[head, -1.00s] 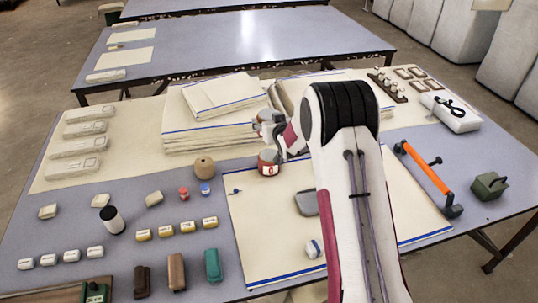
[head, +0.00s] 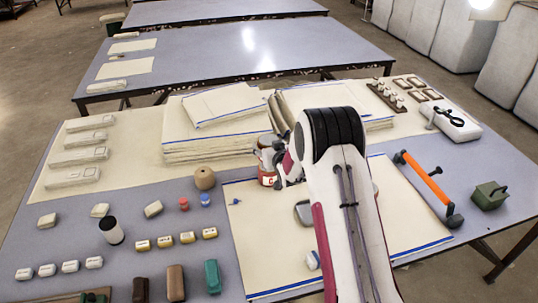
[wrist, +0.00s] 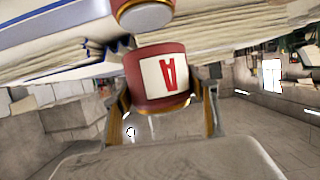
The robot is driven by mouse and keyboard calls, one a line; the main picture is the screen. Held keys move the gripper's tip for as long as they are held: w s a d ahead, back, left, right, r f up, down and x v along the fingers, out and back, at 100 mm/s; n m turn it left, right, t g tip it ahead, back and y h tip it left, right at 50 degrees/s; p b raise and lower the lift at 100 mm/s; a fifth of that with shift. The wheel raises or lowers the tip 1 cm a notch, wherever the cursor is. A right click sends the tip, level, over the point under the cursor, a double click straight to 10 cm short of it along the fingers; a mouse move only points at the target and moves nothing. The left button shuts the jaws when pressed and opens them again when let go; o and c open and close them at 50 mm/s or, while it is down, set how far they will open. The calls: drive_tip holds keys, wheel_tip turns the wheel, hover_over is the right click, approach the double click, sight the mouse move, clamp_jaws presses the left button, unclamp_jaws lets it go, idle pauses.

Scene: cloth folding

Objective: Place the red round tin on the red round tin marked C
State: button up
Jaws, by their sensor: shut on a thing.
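My gripper (wrist: 162,98) is shut on a red round tin (wrist: 142,80) with a white label marked A, which appears upside down in the wrist view. The red round tin marked C (head: 268,181) stands on the cream cloth's far left corner in the head view. A pale round lid with a red rim (wrist: 143,17) shows just beyond the held tin in the wrist view; it appears to be tin C. The held tin is over tin C, with a small gap in the wrist view. My arm and gripper partly hide the held tin in the head view.
Stacks of folded cloth (head: 215,135) stand just behind tin C. A brown spool (head: 204,179) and small red and blue pieces lie to its left. A grey object (head: 303,212) lies on the cream cloth (head: 262,245). An orange-handled bar (head: 425,178) is at right.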

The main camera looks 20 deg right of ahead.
drive_tip(key=shift+f, duration=1.75)
drive_tip(key=shift+f, duration=0.1)
drive_tip(key=o, duration=1.6)
drive_tip(key=shift+f, duration=0.15)
drive_tip(key=shift+s+r, duration=0.35)
drive_tip(key=shift+s, duration=0.1)
drive_tip(key=shift+v, duration=5.5)
